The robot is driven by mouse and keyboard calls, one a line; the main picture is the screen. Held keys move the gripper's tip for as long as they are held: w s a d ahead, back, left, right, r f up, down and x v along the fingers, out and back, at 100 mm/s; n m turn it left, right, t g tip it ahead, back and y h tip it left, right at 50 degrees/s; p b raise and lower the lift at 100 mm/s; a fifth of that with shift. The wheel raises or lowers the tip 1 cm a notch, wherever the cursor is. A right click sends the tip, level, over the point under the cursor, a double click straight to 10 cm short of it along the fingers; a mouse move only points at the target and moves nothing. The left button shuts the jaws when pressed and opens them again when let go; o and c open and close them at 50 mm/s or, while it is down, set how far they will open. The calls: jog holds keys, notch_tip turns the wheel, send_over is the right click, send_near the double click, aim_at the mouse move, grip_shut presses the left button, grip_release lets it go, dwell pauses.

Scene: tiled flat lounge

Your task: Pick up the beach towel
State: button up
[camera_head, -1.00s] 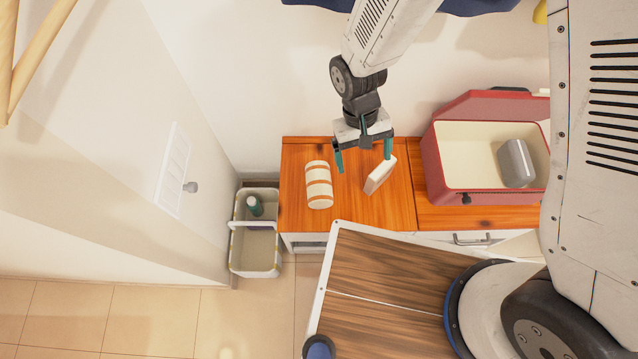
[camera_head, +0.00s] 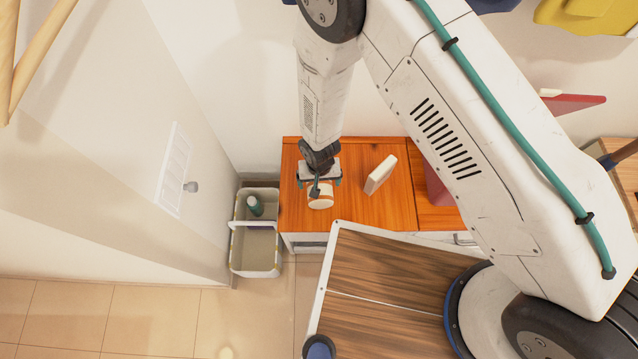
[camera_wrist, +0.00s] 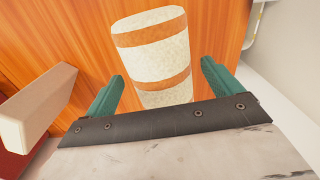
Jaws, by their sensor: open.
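The beach towel is a rolled cylinder, white with orange bands. In the head view the towel (camera_head: 320,201) lies on the left part of the orange wooden cabinet top (camera_head: 395,207), partly hidden by my gripper (camera_head: 320,183). My gripper is above the far part of the roll. In the wrist view the towel (camera_wrist: 152,48) lies between the two green fingers of my gripper (camera_wrist: 162,85), one on each side. The fingers are open, with gaps between them and the towel. The towel's near end is hidden by the gripper body.
A white box-like block (camera_head: 380,174) stands right of the towel, near one finger in the wrist view (camera_wrist: 35,108). A red case (camera_head: 438,187) is mostly hidden behind my arm. A grey caddy with a bottle (camera_head: 254,262) stands left of the cabinet. Wall is behind.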

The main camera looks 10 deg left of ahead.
jog(key=shift+f, duration=0.85)
jog(key=c, duration=1.2)
jog(key=shift+r, duration=0.1)
